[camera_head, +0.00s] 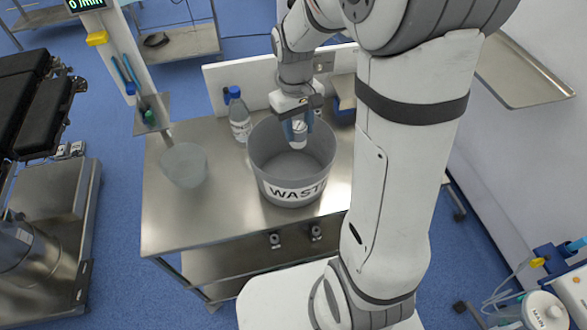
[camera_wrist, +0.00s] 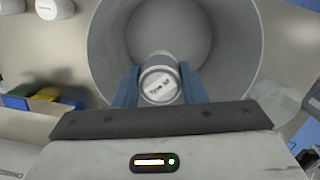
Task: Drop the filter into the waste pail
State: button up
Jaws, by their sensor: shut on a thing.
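The filter (camera_wrist: 160,80) is a small whitish cylinder with a printed label on its end. My gripper (camera_wrist: 158,86) is shut on it, with one blue finger on each side. In the head view my gripper (camera_head: 299,130) points down over the waste pail, and the filter (camera_head: 299,138) shows between its fingers. The waste pail (camera_head: 292,190) is a grey, open-topped bucket marked "WAST", the rest of the word being out of sight. It stands on the steel table. In the wrist view the pail (camera_wrist: 105,45) opens around and beyond the filter, and its visible floor looks empty.
The steel table (camera_head: 185,225) carries a clear bowl (camera_head: 184,166) left of the pail and a blue-capped bottle (camera_head: 239,116) behind it. A blue bin (camera_head: 344,112) stands at the back right. A pole with a small shelf (camera_head: 152,114) rises at the table's left.

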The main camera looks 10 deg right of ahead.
jog(key=shift+f, duration=0.4)
jog(key=o, duration=1)
jog(key=shift+r, duration=0.15)
jog(key=r, duration=0.7)
jog(key=shift+w+a+r+b, duration=0.15)
jog(key=shift+w+r+b, duration=0.15)
jog(key=shift+w+b, duration=0.1)
jog(key=shift+s, duration=0.1)
